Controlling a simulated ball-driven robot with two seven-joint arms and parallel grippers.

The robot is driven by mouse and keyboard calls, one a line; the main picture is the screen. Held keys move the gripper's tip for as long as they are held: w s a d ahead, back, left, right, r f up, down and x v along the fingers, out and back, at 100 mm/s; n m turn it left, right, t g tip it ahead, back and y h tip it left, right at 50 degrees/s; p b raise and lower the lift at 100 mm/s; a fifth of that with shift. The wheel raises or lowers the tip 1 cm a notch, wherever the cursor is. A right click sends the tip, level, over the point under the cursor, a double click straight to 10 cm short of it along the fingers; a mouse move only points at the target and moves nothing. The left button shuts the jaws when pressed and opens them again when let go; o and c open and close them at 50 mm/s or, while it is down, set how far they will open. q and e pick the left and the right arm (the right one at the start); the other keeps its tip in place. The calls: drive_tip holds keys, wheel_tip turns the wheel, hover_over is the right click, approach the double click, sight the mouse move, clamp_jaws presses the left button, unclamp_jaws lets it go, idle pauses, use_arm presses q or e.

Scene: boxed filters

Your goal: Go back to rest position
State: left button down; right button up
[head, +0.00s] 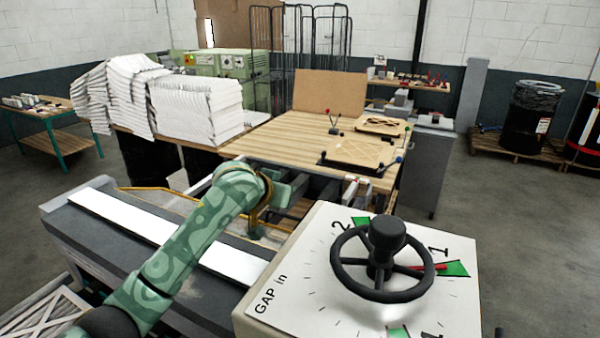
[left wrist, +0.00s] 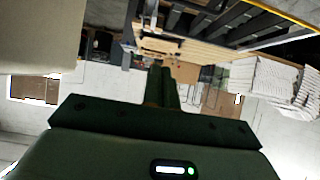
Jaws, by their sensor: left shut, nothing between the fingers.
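My left arm comes in from the lower left in the head view, in green camouflage colours. Its wrist is bent over the machine, left of the gap dial. My left gripper (left wrist: 161,75) shows in the left wrist view with its two dark fingers together and nothing between them. In the head view its fingertips are hard to make out. My right gripper is in neither view.
A gap dial with a black handwheel (head: 382,262) stands close at the right. Floor (head: 520,220) at the right is clear.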

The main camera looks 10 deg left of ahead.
use_arm(q)
drive_tip(key=shift+w, duration=0.1)
drive_tip(key=b+x, duration=0.5)
drive_tip(key=x, duration=0.2)
drive_tip(key=b+x, duration=0.5)
drive_tip(key=x, duration=0.3)
drive_tip(key=shift+w+f, duration=0.1)
drive_tip(key=shift+f, duration=0.3)
drive_tip(key=shift+w+b, duration=0.2)
drive_tip(key=shift+b, duration=0.7)
drive_tip(key=shift+d+r, duration=0.1)
